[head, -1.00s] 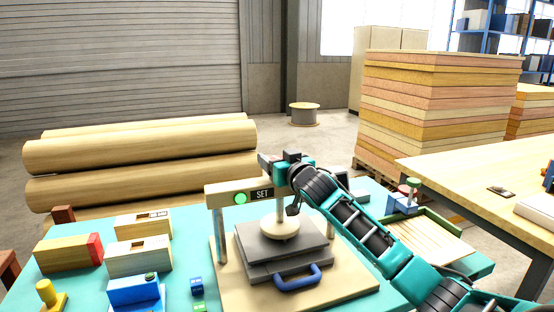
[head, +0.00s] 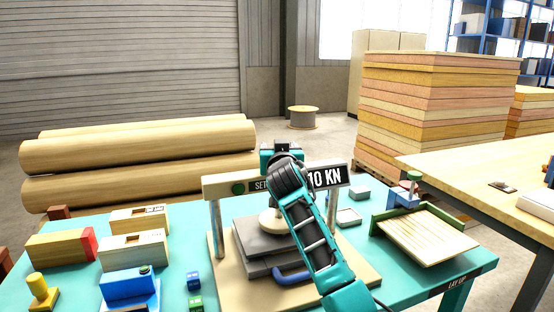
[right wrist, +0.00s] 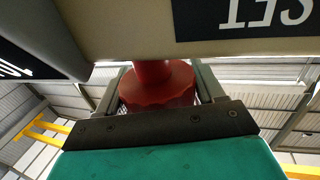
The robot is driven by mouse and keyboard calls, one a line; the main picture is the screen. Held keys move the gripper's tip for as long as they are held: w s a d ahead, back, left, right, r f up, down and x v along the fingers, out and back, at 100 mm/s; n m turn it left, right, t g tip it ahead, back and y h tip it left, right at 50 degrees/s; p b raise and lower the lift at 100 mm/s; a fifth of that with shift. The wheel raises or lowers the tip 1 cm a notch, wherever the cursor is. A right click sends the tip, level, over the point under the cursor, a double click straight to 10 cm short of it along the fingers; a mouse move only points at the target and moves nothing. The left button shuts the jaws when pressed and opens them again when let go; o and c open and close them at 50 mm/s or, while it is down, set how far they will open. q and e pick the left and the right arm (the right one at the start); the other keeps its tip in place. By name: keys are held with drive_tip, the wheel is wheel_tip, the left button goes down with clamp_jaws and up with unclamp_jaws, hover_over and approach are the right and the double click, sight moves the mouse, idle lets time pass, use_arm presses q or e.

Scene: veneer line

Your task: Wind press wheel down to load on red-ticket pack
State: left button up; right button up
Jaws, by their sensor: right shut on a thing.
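The press (head: 216,190) stands on the teal table, with a cream crossbeam and a round pale pad (head: 270,222) on grey plates (head: 252,240). A blue handle (head: 292,275) is at the front of the plates. Its beam carries a display (head: 328,177) reading 10 KN, a partly covered SET label and a dark green lamp (head: 238,189). My right gripper (head: 282,150) is above the beam. In the right wrist view it is shut on the red press wheel (right wrist: 158,88). I cannot identify a red-ticket pack in the press. My left gripper is not in view.
At the left are a wooden block with a red end (head: 62,247), two slotted wooden boxes, a blue box (head: 128,288) and a yellow knob (head: 42,290). Small blue and green cubes lie left of the press.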

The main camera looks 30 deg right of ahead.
drive_tip(key=shift+f+m+g+h+b, duration=0.3)
drive_tip(key=shift+m+g+h+b, duration=0.1)
drive_tip(key=shift+h+b, duration=0.15)
drive_tip(key=shift+m+h+b, duration=0.35)
drive_tip(key=shift+m+b, duration=0.05)
drive_tip(key=shift+b, duration=0.05)
drive_tip(key=shift+s+d+r+m+g+h+b, duration=0.1)
drive_tip(key=shift+m+g+h+b, duration=0.25)
drive_tip(key=shift+g+h+b, duration=0.2)
drive_tip(key=shift+d+m+g+h+b, duration=0.1)
drive_tip(key=shift+m+g+h+b, duration=0.3)
drive_tip(key=shift+b, duration=0.2)
drive_tip(key=shift+s+r+m+g+h+b, duration=0.1)
drive_tip(key=shift+r+m+g+h+b, duration=0.1)
drive_tip(key=shift+m+g+h+b, duration=0.25)
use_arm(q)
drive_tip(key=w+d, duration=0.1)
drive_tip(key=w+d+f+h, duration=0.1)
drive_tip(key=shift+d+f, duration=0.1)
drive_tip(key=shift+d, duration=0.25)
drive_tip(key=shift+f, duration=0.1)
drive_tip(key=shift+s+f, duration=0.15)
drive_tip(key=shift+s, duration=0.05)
use_arm(e)
drive_tip(key=o, duration=1)
drive_tip(key=shift+c, duration=0.2)
